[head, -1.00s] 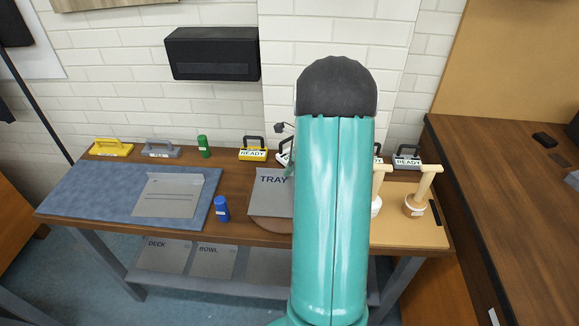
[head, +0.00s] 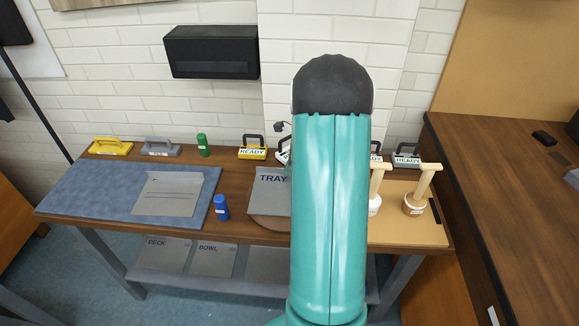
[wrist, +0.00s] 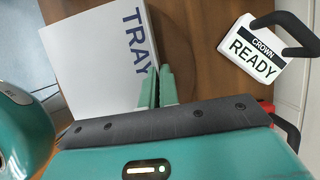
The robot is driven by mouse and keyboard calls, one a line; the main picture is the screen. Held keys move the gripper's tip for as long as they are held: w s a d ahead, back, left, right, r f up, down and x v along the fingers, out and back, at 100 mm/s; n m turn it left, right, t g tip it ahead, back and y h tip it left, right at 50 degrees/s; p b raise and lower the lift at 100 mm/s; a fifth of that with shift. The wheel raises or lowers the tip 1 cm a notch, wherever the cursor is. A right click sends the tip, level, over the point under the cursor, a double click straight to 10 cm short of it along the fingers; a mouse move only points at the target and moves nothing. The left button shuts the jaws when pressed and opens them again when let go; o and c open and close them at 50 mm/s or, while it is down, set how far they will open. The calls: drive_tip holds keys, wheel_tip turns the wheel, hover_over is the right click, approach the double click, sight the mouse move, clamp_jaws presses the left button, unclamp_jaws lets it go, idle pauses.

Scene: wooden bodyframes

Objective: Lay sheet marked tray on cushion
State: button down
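The grey sheet marked TRAY (head: 268,197) lies on a round brown disc (head: 272,222) on the wooden bench, partly hidden by my arm in the head view. It also shows as a pale sheet in the wrist view (wrist: 95,60). My gripper (wrist: 158,88) is at the sheet's lettered edge in the wrist view, its two green fingers close together beside that edge. I cannot tell whether they grip it. My arm hides the gripper in the head view. A blue pad (head: 90,197), possibly the cushion, lies at the bench's left with another grey sheet (head: 168,196) on it.
A blue bottle (head: 222,207) stands between pad and disc; a green bottle (head: 203,145) stands behind. Handled blocks line the back, including a yellow READY block (head: 253,153). A CROWN READY tag (wrist: 252,48) is right of my fingers. Wooden-handled tools (head: 418,195) stand at right.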

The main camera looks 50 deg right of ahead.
idle(0.8)
drive_tip(key=c, duration=1)
unclamp_jaws()
drive_tip(key=shift+f, duration=0.1)
drive_tip(key=shift+c, duration=0.2)
drive_tip(key=shift+r, duration=3.5)
